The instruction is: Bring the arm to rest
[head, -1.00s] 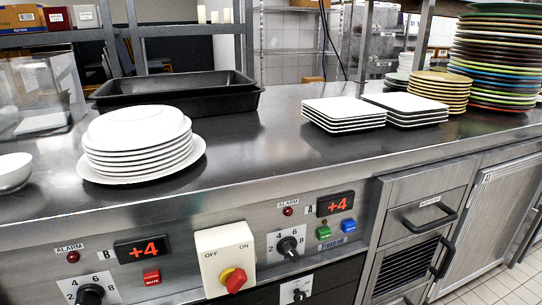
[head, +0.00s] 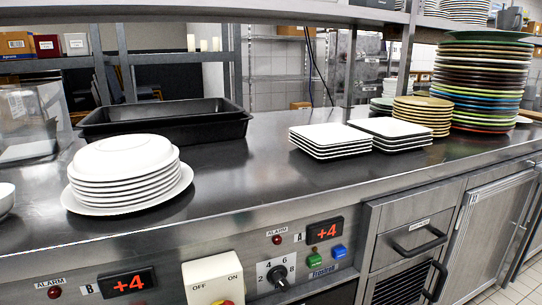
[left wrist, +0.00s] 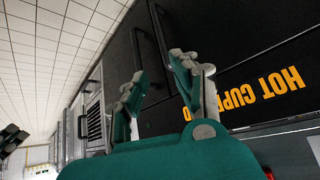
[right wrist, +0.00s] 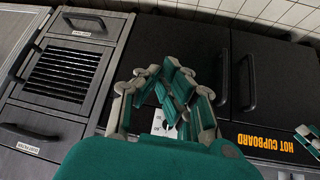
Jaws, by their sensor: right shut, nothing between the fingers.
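My left gripper (left wrist: 155,75) shows in the left wrist view with its teal and grey fingers spread apart and nothing between them. My right gripper (right wrist: 170,75) shows in the right wrist view with its fingers together and nothing held. Both are in front of the dark hot cupboard doors, which bear orange lettering (right wrist: 270,140). Neither gripper shows in the head view. Part of a teal and grey gripper also shows at the right edge of the right wrist view.
In the head view a steel counter (head: 240,185) carries stacked round white plates (head: 125,175), black trays (head: 165,120), square plates (head: 330,140) and a tall coloured plate stack (head: 485,85). Door handles (right wrist: 247,82) jut out near the grippers.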

